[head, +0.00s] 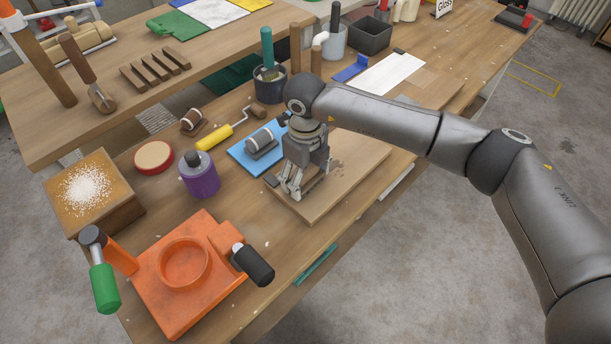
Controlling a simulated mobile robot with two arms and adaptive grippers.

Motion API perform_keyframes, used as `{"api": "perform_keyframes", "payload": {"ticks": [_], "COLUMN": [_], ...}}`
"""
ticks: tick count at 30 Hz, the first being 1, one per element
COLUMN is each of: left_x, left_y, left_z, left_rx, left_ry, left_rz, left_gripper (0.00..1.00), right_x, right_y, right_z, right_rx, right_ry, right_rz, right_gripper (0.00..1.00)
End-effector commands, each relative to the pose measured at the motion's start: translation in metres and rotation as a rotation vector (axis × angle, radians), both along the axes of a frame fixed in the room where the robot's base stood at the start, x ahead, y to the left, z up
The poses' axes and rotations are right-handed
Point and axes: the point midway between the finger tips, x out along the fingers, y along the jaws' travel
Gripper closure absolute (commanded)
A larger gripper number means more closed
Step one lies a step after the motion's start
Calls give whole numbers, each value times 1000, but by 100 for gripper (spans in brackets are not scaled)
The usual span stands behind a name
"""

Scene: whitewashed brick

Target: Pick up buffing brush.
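My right gripper (291,188) points down over a pale wooden board (340,190) on the workbench, its fingertips low and close to the surface. A dark brown piece lies at the fingers, mostly hidden by them; I cannot tell whether it is the buffing brush or whether it is gripped. Two brush-like blocks with white bands are nearby: a brown one (192,121) at the left, and a grey one (261,141) on a blue mat (243,158), just left of the gripper. I cannot tell for certain which is the buffing brush. My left gripper is out of view.
An orange fixture (190,290) is at the front. A dark pot with tools (270,88) stands behind the gripper. The wooden board's right part is clear.

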Motion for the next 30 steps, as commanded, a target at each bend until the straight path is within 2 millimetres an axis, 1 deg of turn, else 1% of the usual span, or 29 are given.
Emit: {"api": "perform_keyframes", "payload": {"ticks": [1,5,6,13,16,20,27,30], "left_x": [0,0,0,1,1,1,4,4], "left_y": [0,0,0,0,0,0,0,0], "left_z": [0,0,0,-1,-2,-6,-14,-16], "left_rx": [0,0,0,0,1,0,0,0], "left_ry": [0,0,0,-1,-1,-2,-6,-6], "left_rz": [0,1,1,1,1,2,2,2], "left_gripper": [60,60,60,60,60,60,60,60], "right_x": [0,-1,-1,-2,-2,0,0,0], "right_y": [0,-1,-1,-1,-1,-1,-1,-1], "right_z": [-2,-3,-3,-5,-1,19,70,85], "right_rx": [-1,-3,-4,-5,-5,-3,-2,-2], "right_ry": [1,3,3,5,5,1,-2,-1], "right_rz": [0,0,0,0,0,0,0,0], "right_gripper": [42,59,60,60,60,60,61,61]}}
